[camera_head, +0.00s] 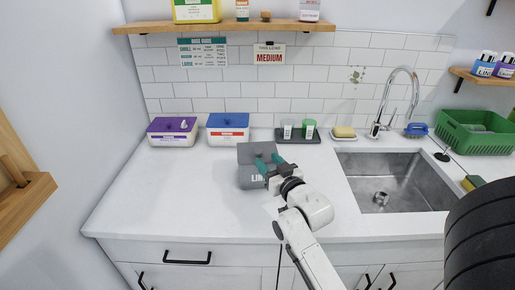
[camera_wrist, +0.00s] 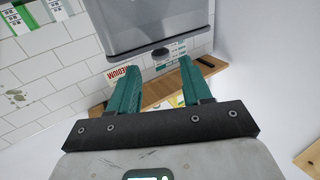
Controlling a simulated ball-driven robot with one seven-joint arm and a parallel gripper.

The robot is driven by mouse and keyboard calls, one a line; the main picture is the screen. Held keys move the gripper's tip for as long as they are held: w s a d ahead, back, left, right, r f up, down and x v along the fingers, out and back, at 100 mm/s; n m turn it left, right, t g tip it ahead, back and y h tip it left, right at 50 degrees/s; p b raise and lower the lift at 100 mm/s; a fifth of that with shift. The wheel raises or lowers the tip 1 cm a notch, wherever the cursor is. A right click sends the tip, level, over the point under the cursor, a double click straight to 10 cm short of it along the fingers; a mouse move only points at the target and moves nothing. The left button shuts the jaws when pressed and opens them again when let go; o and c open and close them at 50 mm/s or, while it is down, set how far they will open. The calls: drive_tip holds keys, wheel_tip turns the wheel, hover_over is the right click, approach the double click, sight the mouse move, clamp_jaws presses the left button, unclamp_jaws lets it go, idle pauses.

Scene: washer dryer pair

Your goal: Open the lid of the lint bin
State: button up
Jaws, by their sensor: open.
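The grey lint bin (camera_head: 262,180) stands on the white counter left of the sink, its label partly hidden by my arm. Its grey lid (camera_head: 257,152) shows as a flat panel behind my fingers and appears raised and tilted back. In the wrist view the lid (camera_wrist: 158,25) fills the upper middle, with a dark rim and a small black tab at its edge. My gripper (camera_head: 268,162) is over the bin, its teal fingers apart. In the wrist view my gripper (camera_wrist: 156,85) has nothing between its fingertips. I cannot tell whether a finger touches the lid.
A purple-lidded bin (camera_head: 173,140) and a blue-lidded bin (camera_head: 228,137) stand at the back left. A dark tray (camera_head: 298,138) holds small containers behind the bin. The sink (camera_head: 385,200) and green basket (camera_head: 475,143) are to the right. The left counter is clear.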

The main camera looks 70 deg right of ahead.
sight(260, 154)
drive_tip(key=p+x, duration=0.1)
drive_tip(key=x, duration=0.5)
drive_tip(key=shift+w+d, duration=0.15)
drive_tip(key=shift+w, duration=0.05)
drive_tip(key=shift+c, duration=0.3)
clamp_jaws()
